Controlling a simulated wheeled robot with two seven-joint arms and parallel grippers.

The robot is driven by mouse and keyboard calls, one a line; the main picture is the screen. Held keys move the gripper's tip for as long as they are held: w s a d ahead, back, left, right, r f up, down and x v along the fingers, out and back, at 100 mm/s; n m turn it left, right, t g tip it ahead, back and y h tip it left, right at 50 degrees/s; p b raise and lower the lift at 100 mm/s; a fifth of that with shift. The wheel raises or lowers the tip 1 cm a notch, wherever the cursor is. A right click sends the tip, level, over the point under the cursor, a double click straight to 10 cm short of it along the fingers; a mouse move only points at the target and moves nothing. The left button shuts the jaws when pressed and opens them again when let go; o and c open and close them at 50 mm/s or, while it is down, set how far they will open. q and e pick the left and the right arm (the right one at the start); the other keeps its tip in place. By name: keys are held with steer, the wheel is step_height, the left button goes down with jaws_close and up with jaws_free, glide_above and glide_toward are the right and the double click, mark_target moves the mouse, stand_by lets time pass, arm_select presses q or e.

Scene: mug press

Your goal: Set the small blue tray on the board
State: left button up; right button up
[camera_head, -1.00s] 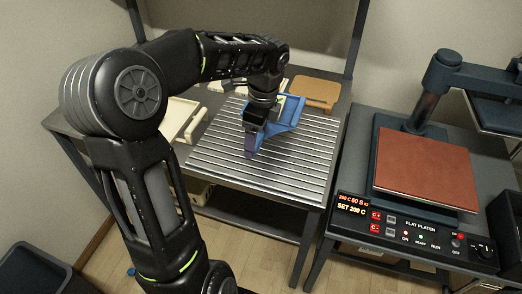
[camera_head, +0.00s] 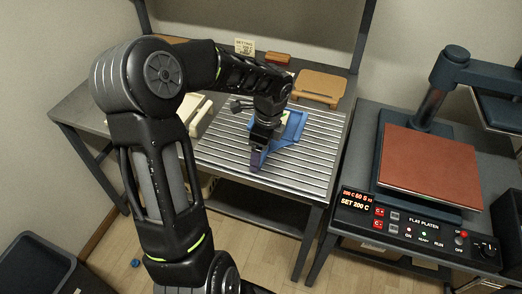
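The small blue tray (camera_head: 293,127) is over the right part of the ribbed metal worktop (camera_head: 315,160), partly hidden behind my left gripper. I cannot tell whether it rests on the ribs or hangs just above them. My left gripper (camera_head: 256,161) points down at the tray's near left side, close against it. Its fingers are too small and covered to show whether they are shut on the tray. A tan wooden board (camera_head: 320,86) lies at the back right of the worktop, behind the tray, apart from it. My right gripper is not in view.
A cream tray (camera_head: 196,115) lies to the left, partly behind my arm. A small sign (camera_head: 244,46) and a red-brown block (camera_head: 278,58) stand at the back. A press with a red-brown platen (camera_head: 430,166) and control panel (camera_head: 415,230) stands right. The front ribs are clear.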

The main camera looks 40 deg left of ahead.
arm_select(q)
steer(key=o, duration=1.7)
steer(key=shift+c, duration=0.2)
step_height(320, 180, up, 12)
steer(key=d, duration=0.1)
steer(key=shift+w+d, duration=0.2)
steer(key=shift+w, duration=0.05)
